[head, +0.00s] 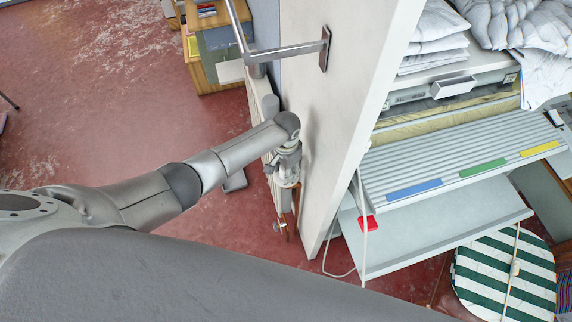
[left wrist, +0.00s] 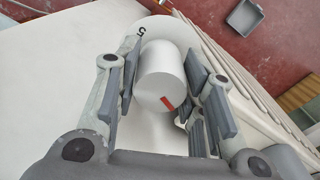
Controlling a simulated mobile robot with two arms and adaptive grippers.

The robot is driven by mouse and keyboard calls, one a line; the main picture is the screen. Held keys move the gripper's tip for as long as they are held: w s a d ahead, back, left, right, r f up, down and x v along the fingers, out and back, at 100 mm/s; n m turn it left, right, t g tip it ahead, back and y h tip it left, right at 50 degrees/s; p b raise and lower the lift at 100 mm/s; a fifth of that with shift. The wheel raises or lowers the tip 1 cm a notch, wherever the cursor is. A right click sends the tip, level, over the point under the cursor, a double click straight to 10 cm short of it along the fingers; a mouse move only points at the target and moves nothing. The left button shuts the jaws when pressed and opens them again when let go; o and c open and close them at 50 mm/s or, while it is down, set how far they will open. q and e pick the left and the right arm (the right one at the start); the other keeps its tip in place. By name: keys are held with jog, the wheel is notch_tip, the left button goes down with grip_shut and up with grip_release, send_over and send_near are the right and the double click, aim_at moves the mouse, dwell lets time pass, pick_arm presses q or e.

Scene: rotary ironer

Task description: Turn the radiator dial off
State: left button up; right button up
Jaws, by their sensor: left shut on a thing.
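The radiator dial (left wrist: 163,76) is a white round knob with a red mark on its end face, in the middle of the left wrist view. Behind it is a white disc (left wrist: 160,26) with a "5" visible near its left edge. My left gripper (head: 287,172) is at the radiator beside the white wall panel. In the left wrist view its grey fingers lie on both sides of the dial, shut on it. In the head view the gripper hides the dial. My right gripper is in neither view.
The white radiator (left wrist: 238,70) has ribs running along the right of the left wrist view. A metal rail (head: 290,52) is fixed to the white panel (head: 340,100). The ironer (head: 450,150) with folded linen stands to the right. Red floor (head: 100,100) is open at left.

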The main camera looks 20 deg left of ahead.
pick_arm(q)
jog(key=n+p, duration=0.2)
jog(key=n, duration=0.2)
jog(key=shift+r+n, duration=0.1)
jog(key=shift+n, duration=0.2)
jog(key=shift+n+p, duration=0.75)
jog(key=shift+n, duration=1.25)
jog(key=o, duration=1)
notch_tip(320, 180, up, 12)
jog(key=shift+f, duration=0.1)
